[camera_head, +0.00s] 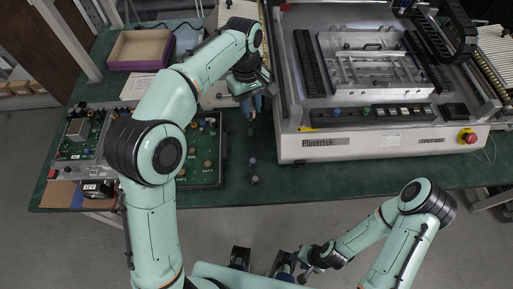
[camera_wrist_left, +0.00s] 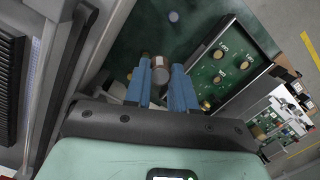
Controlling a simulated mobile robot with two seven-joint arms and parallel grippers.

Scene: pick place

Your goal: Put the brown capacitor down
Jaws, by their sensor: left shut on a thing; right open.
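My left gripper (camera_head: 251,106) is over the green table, just left of the large grey machine. In the left wrist view its two blue fingers (camera_wrist_left: 161,86) are shut on the brown capacitor (camera_wrist_left: 160,70), a small cylinder with a greyish end. In the head view the capacitor cannot be made out clearly between the fingers. I cannot tell whether it touches the table. My right gripper (camera_head: 305,272) is at the bottom of the head view, away from the table, open and small in the picture.
A green circuit board (camera_head: 207,167) with several round parts lies left of the gripper; it also shows in the wrist view (camera_wrist_left: 222,62). The grey machine (camera_head: 330,150) stands close on the right. A cardboard-coloured box (camera_head: 140,48) is at back left.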

